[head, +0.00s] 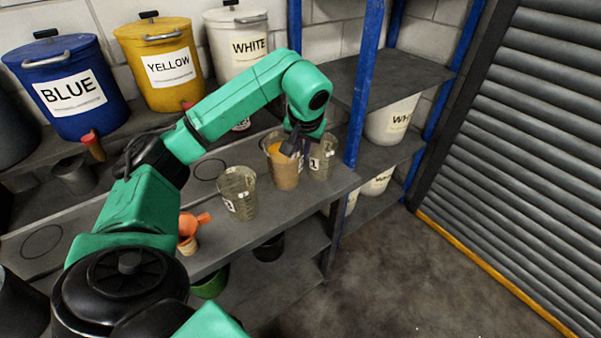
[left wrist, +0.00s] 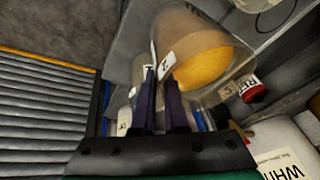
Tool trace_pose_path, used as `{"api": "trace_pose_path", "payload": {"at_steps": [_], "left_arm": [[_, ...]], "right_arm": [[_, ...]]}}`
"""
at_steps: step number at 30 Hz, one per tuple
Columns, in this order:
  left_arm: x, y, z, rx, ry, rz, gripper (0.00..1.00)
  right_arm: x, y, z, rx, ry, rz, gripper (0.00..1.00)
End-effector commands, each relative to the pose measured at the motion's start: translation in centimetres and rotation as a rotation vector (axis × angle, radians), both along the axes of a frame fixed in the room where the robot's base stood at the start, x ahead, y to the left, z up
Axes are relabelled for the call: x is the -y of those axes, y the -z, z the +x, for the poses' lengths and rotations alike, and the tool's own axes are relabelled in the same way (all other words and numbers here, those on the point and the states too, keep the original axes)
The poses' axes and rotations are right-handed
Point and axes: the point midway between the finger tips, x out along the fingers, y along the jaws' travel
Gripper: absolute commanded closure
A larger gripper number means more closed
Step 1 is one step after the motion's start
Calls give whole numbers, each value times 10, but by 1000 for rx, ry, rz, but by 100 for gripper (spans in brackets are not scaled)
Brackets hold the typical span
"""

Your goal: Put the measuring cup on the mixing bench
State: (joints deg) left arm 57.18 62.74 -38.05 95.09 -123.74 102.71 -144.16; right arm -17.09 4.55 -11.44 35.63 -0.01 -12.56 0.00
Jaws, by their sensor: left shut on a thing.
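A clear measuring cup (head: 285,175) with orange-yellow contents is at the right part of the grey bench (head: 215,235). My left gripper (head: 294,148) is shut on its wall from above. In the left wrist view the dark fingers (left wrist: 163,105) pinch the wall of the cup (left wrist: 215,95), which bears a label with a 2. I cannot tell whether its base touches the bench. A clear cup (head: 238,190) stands to its left and another clear cup (head: 321,157), labelled 1, close to its right. My right gripper is not in view.
Blue (head: 68,90), yellow (head: 160,65) and white (head: 243,45) buckets stand along the back. An orange object (head: 190,225) is near the bench's front. A blue-post rack (head: 365,80) rises at the right. Floor is clear before the shutter (head: 530,140).

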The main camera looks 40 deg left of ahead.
Motion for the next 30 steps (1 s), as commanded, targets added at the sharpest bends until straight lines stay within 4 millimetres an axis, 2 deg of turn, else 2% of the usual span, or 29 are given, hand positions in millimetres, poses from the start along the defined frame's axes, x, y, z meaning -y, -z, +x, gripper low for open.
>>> {"api": "trace_pose_path", "payload": {"at_steps": [3, 13, 16, 20, 21, 23, 30], "left_arm": [[-1, 26, -1, -1, 0, 1, 100], [0, 74, 0, 1, 0, -1, 100], [0, 81, 1, 4, -1, 0, 100], [0, 82, 1, 6, -2, 0, 100], [0, 84, 0, 1, -2, 0, 82], [0, 83, 0, 1, -2, 0, 60], [0, 83, 0, 1, -2, -1, 60]], "right_arm": [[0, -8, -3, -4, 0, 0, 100], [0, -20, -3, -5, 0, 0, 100], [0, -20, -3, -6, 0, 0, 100], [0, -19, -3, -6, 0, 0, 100], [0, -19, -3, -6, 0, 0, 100], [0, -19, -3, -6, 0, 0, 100], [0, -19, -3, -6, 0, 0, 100]]}}
